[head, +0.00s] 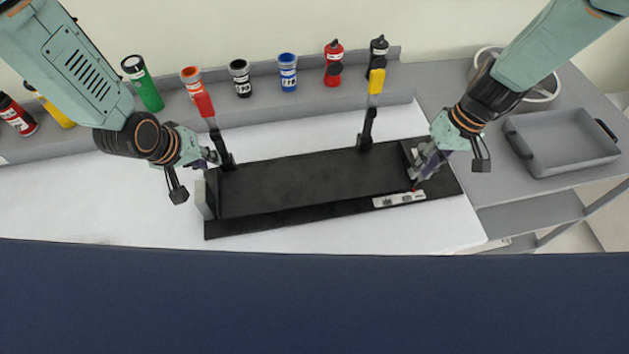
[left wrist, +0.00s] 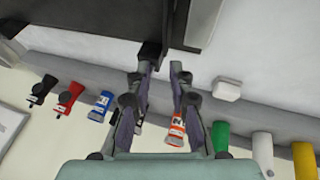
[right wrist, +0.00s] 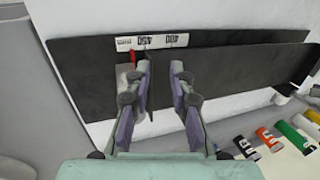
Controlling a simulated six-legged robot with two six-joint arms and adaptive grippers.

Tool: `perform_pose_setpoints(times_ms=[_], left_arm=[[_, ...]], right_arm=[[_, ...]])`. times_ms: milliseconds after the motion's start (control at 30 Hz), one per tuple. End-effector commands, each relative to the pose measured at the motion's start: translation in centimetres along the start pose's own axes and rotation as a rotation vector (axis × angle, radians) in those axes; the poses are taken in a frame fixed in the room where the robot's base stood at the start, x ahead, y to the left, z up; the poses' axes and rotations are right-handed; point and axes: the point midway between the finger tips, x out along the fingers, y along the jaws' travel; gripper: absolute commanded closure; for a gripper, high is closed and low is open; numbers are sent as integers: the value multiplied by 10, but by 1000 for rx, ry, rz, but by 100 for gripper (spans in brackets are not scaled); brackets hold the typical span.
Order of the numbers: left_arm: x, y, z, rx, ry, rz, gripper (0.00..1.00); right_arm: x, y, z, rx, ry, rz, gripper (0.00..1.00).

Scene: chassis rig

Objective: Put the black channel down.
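The black channel (head: 300,180) lies long side across the black base plate (head: 300,216) on the white table. It also shows in the right wrist view (right wrist: 230,65). I cannot tell whether any gap is left under it. My left gripper (head: 212,157) is at the channel's left end; in the left wrist view its fingers (left wrist: 163,68) are apart, with a black block at the left fingertip. My right gripper (head: 418,175) is at the channel's right end; in the right wrist view its fingers (right wrist: 160,68) are apart, with a dark edge near the left finger.
A red-handled clamp (head: 205,106) and a yellow-handled clamp (head: 376,82) stand behind the channel. A labelled strip (head: 400,199) lies on the plate's front right. Several bottles and cans line the grey shelf (head: 330,98) behind. A grey tray (head: 565,140) sits right. White table is clear at left.

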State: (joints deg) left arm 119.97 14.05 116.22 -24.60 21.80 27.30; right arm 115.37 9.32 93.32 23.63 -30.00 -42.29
Motion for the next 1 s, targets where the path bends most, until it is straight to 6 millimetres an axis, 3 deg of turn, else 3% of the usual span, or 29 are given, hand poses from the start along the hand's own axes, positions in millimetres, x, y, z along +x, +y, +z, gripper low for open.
perform_pose_setpoints(times_ms=[467,1000], left_arm=[[-7,0,-1,-1,1,0,69],[-77,-1,0,-5,2,5,69]], right_arm=[[-1,0,0,0,1,1,68],[-1,0,0,0,1,1,68]])
